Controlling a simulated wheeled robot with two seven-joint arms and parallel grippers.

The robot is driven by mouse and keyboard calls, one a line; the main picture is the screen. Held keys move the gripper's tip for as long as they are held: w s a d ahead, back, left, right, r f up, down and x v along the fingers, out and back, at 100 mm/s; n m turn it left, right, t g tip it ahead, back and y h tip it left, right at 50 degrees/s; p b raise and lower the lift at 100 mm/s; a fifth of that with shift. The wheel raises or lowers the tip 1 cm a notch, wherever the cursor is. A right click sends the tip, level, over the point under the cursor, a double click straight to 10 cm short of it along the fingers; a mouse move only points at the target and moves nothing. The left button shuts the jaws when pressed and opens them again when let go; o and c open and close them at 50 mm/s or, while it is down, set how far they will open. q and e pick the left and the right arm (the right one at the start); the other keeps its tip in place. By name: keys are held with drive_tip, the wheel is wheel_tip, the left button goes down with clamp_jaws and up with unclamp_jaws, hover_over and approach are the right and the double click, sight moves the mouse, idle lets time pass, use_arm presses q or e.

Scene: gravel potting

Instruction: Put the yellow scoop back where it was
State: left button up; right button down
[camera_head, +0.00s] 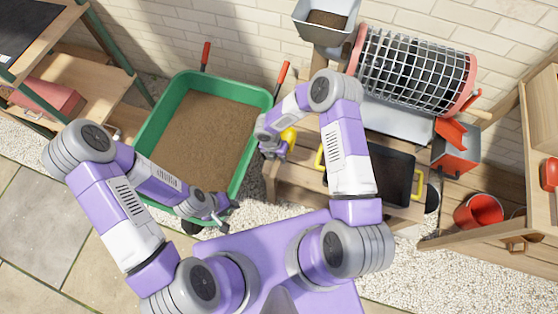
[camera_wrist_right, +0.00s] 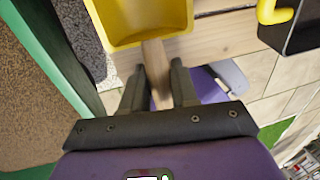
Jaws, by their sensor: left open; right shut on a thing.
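The yellow scoop (camera_head: 289,135) is in my right gripper (camera_head: 272,148) at the left end of the wooden bench, beside the green wheelbarrow. In the right wrist view, the two fingers of the right gripper (camera_wrist_right: 158,82) are shut on the wooden handle, and the scoop's yellow bowl (camera_wrist_right: 150,30) lies beyond them over the bench boards. I cannot tell whether the bowl touches the wood. My left gripper (camera_head: 228,210) is open and empty near the front right corner of the wheelbarrow.
The green wheelbarrow (camera_head: 147,137) is full of brown soil. A black tray with yellow handles (camera_head: 398,174) sits on the bench (camera_head: 292,186), partly behind my right arm. A wire drum (camera_head: 415,68) stands behind it. A red pot (camera_head: 478,211) is at the right.

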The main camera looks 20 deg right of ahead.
wheel_tip(320, 180, down, 4)
drive_tip(key=shift+r+b, duration=0.1)
drive_tip(key=shift+b, duration=0.45)
drive_tip(key=shift+r, duration=0.1)
drive_tip(key=shift+f, duration=0.2)
drive_tip(key=c, duration=0.9)
unclamp_jaws()
drive_tip(key=shift+o, duration=0.2)
drive_tip(key=shift+r, duration=0.15)
